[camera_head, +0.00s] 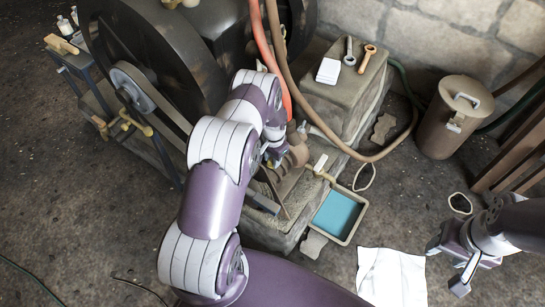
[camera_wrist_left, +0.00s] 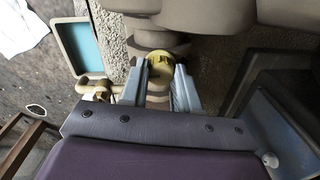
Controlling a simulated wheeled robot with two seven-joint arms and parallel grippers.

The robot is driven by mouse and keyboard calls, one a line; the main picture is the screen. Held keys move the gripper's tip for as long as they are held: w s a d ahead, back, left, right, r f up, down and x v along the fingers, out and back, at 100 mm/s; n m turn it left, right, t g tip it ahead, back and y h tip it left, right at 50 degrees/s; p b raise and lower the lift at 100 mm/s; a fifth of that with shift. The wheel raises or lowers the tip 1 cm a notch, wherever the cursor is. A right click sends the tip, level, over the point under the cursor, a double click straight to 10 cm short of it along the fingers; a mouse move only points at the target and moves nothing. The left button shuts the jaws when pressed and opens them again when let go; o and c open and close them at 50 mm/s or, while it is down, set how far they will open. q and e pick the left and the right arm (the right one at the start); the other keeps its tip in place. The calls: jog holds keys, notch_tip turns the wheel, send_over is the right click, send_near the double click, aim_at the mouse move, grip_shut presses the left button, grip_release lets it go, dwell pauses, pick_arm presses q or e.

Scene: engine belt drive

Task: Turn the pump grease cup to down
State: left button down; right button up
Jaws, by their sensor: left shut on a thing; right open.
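The pump grease cup (camera_wrist_left: 164,66) is a round yellow cap, seen in the left wrist view on the pump's grey-brown body (camera_wrist_left: 185,18). My left gripper (camera_wrist_left: 163,72) is shut on it, with one grey finger on each side. In the head view my left gripper (camera_head: 275,156) is at the pump body (camera_head: 298,150), and my own arm and hand hide the cup. Which way the cup points is hard to tell. My right gripper (camera_head: 447,264) is open and empty above the floor at the lower right.
A blue-bottomed tray (camera_head: 357,224) lies beside the pump base. A large dark flywheel (camera_head: 150,55) stands at the left of my left arm. Red and brown hoses (camera_head: 273,40) hang behind it. A lidded bucket (camera_head: 450,115) and a white cloth (camera_head: 390,275) are on the right.

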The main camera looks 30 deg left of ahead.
pick_arm(q)
jog(key=shift+m, duration=0.7)
jog(key=c, duration=0.8)
grip_release()
jog(key=r+p, duration=0.2)
jog(key=r, duration=0.4)
jog(key=r+p, duration=0.2)
jog(key=r, duration=0.4)
jog(key=shift+s+d+r, duration=0.1)
jog(key=shift+d+r, duration=0.1)
jog(key=shift+r, duration=0.15)
